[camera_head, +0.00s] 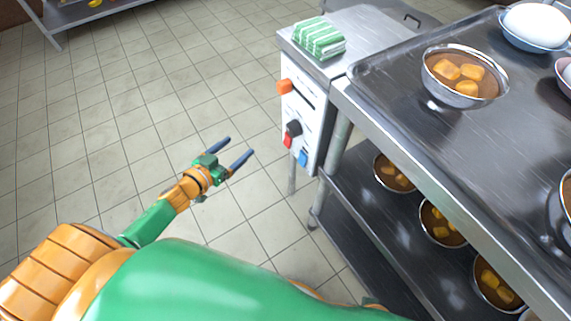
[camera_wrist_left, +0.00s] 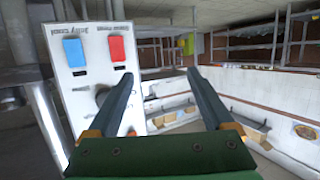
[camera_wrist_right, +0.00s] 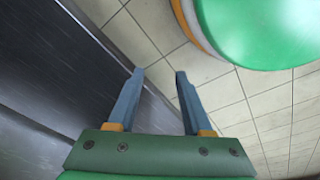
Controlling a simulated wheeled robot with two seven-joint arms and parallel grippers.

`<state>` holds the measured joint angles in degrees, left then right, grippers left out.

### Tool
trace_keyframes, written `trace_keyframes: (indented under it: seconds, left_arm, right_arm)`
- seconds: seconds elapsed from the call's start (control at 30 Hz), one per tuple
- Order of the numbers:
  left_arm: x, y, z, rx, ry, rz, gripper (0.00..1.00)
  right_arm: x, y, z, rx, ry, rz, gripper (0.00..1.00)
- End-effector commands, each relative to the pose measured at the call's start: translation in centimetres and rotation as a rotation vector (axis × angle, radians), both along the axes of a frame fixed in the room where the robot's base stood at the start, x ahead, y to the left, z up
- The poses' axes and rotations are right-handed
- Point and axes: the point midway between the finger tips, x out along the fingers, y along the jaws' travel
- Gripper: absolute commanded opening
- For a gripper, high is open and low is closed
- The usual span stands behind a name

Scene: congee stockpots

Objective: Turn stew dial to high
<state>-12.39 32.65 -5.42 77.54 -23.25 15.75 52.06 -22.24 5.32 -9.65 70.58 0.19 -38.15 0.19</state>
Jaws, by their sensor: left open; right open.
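A white control panel (camera_head: 307,118) on the side of the steel counter carries an orange dial (camera_head: 284,87) near its top and a dark dial (camera_head: 293,128) lower down. I cannot tell which is the stew dial; the labels are too small to read surely. My left gripper (camera_head: 238,146) is open and empty, left of the panel and apart from it. In the left wrist view the panel (camera_wrist_left: 78,95) stands at the left, with the dark dial (camera_wrist_left: 101,94) partly behind a finger. My right gripper (camera_wrist_right: 158,72) is open and empty in the right wrist view, above the floor.
A red switch (camera_head: 288,141) and a blue switch (camera_head: 303,158) sit low on the panel. A green striped cloth (camera_head: 319,39) lies on the counter. A steel bowl of food cubes (camera_head: 465,77) stands on the table at right. The tiled floor left of the panel is clear.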

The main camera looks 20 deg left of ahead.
Motion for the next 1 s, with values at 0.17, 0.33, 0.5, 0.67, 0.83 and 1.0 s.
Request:
trace_keyframes:
  seconds: [0.17, 0.33, 0.5, 0.67, 0.83, 1.0]
  left_arm:
    - [1.8, -5.5, 1.7, -0.094, -0.236, -0.328, 0.85]
    - [1.1, -8.1, 4.1, -0.122, -0.268, -0.463, 0.85]
    - [3.3, -9.9, 4.7, -0.126, -0.271, -0.465, 0.85]
    - [5.4, -11.5, 4.6, -0.127, -0.269, -0.462, 0.85]
    - [6.4, -12.3, 4.6, -0.128, -0.267, -0.461, 0.85]
    - [6.5, -12.4, 4.6, -0.127, -0.265, -0.46, 0.85]
  right_arm:
    - [2.6, 0.3, -7.9, 0.005, -0.031, -0.01, 0.5]
    - [3.4, 0.5, -7.7, 0.007, -0.041, -0.012, 0.5]
    - [4.1, 0.6, -6.3, 0.01, -0.05, -0.014, 0.5]
    - [4.5, 0.7, -5.5, 0.012, -0.055, -0.015, 0.5]
    - [4.7, 0.8, -5.0, 0.013, -0.057, -0.016, 0.5]
    - [4.7, 0.8, -5.0, 0.013, -0.058, -0.016, 0.5]
